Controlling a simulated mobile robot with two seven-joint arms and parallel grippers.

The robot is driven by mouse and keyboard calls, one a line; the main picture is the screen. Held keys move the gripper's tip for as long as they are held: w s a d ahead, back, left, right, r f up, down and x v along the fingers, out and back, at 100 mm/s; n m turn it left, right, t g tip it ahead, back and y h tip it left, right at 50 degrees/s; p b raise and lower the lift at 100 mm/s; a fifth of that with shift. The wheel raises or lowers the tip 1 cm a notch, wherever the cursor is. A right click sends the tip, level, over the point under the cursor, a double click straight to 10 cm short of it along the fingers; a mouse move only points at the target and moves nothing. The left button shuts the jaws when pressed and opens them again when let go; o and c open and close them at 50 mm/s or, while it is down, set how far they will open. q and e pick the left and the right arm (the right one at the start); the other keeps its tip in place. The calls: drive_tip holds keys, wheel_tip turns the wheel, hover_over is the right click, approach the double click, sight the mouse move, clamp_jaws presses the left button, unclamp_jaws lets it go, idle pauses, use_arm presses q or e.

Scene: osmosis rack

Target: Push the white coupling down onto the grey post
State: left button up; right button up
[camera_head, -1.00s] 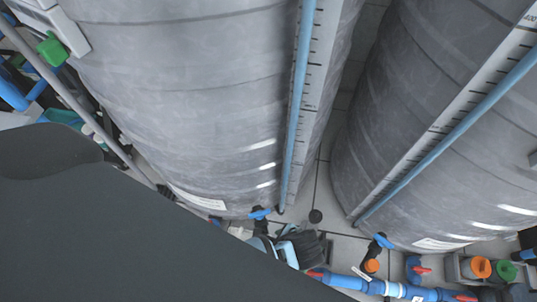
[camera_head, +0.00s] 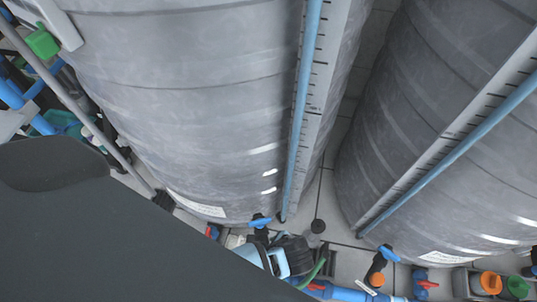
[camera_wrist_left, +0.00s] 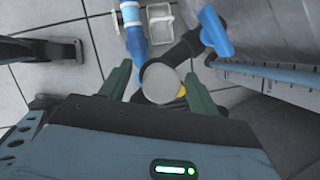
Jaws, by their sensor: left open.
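In the left wrist view, my left gripper (camera_wrist_left: 160,82) is open, with one green finger on each side of a pale grey round end (camera_wrist_left: 160,83). A black body sits around and beneath this end. I cannot tell whether the end is the grey post or the coupling, or whether the fingers touch it. A white ring (camera_wrist_left: 130,12) sits on a blue pipe in the same view; I cannot tell if it is the coupling. In the head view, my dark arm covers the lower left, and the left gripper (camera_head: 312,268) shows only partly beyond it. My right gripper is not in view.
Two large grey tanks (camera_head: 190,90) (camera_head: 440,130) fill the head view, with a narrow floor gap between them. Blue valve handles (camera_head: 260,220) (camera_head: 388,253) stand at their feet. A blue pipe (camera_head: 345,293) and an orange cap (camera_head: 490,282) lie in front.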

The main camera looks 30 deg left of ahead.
use_arm(q)
drive_tip(key=shift+c, duration=0.2)
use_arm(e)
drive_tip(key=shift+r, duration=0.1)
use_arm(q)
drive_tip(key=c, duration=1)
drive_tip(key=shift+o, duration=0.2)
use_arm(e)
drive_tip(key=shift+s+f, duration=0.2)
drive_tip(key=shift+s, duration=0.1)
use_arm(q)
drive_tip(key=shift+r, duration=0.1)
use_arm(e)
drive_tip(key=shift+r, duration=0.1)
